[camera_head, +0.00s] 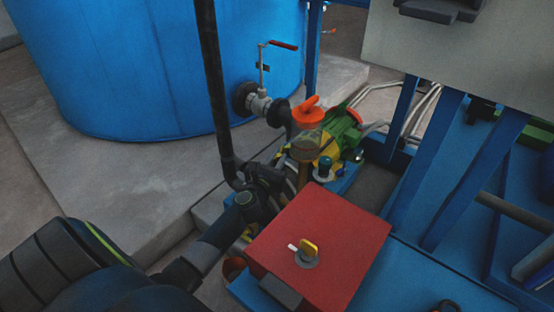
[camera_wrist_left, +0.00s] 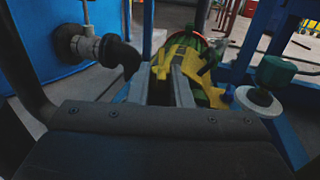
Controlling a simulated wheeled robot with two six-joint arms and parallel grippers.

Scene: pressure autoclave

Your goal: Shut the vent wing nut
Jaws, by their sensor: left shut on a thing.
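A yellow winged part (camera_wrist_left: 187,58), which I take for the vent wing nut, shows at the fingertips in the left wrist view. My left gripper (camera_wrist_left: 168,84) has its two grey fingers around it, shut on it. The grip itself is partly hidden by the fingers. In the head view my left arm comes in from the lower left, and my left gripper (camera_head: 276,182) is beside the green and yellow pump. The wing nut cannot be made out clearly there. My right gripper is not in view.
A blue tank (camera_head: 160,70) with a valve and elbow pipe (camera_head: 280,112) is behind. An orange-red cap (camera_head: 309,114) rises by the pump (camera_head: 345,130). Blue frame posts (camera_head: 470,165) stand right.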

